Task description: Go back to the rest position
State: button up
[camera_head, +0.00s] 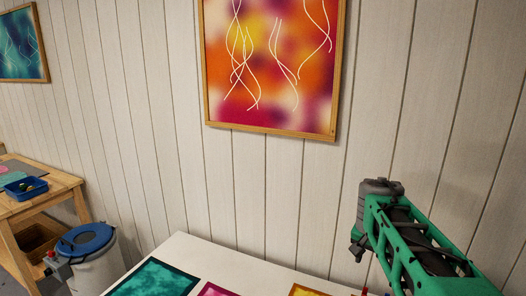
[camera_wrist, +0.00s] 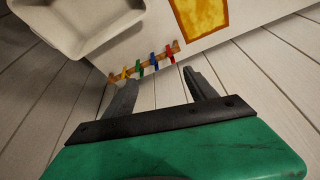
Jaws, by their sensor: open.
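My gripper (camera_wrist: 161,78) shows in the wrist view with its two dark fingers apart and nothing between them. Past the fingertips are a white table edge and pale boards. In the head view my green arm (camera_head: 418,243) rises at the right in front of the plank wall. I cannot make out the fingers clearly there.
A white table (camera_head: 240,262) bears teal (camera_head: 152,279), pink and yellow coloured panels. The wrist view shows a pale tray (camera_wrist: 80,43) and a wooden strip with several coloured clips (camera_wrist: 154,61). A blue-lidded bin (camera_head: 88,262) stands left beside a wooden table (camera_head: 48,194).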

jog(key=s+a+f+n+y, duration=0.1)
jog(key=s+a+n, duration=0.1)
jog(key=s+a, duration=0.2)
jog(key=s+a+f+n+t, duration=0.1)
jog(key=s+a+f+n, duration=0.1)
jog(key=s+a, duration=0.3)
jog(key=s+a+f+n+y+b, duration=0.1)
jog(key=s+a+n, duration=0.3)
jog(key=s, duration=0.4)
jog(key=shift+a+f+t+y, duration=0.3)
jog(key=shift+a+f, duration=0.05)
jog(key=shift+f, duration=0.1)
jog(key=shift+c, duration=0.6)
